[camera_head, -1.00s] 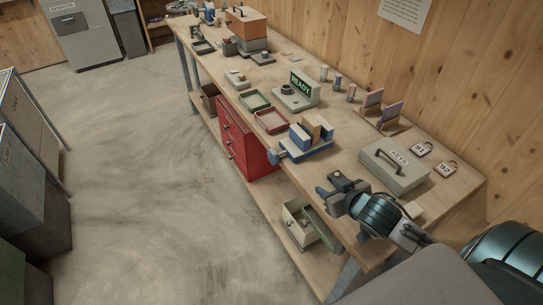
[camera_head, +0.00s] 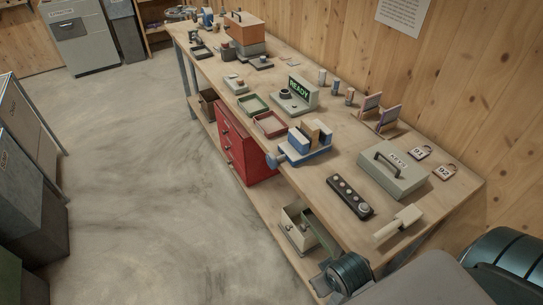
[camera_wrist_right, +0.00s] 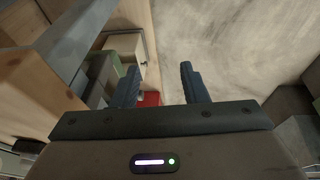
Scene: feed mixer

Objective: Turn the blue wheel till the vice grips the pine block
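The vice (camera_head: 318,154) is blue and white and sits at the front edge of the bench. Its blue wheel (camera_head: 272,160) sticks out over the front edge. The pine block (camera_head: 312,131) stands upright between the blue jaws; I cannot tell whether they touch it. My right gripper (camera_head: 325,284) is low at the bottom of the head view, off the bench's front edge and well apart from the wheel. In the right wrist view its fingers (camera_wrist_right: 160,84) are spread with nothing between them. My left gripper is not in view.
A black remote-like strip (camera_head: 350,196), a pale-handled tool (camera_head: 398,223) and a grey case (camera_head: 394,175) lie right of the vice. Red drawers (camera_head: 233,143) and an open grey box (camera_head: 297,228) are below the bench top. The floor (camera_head: 130,190) in front is clear.

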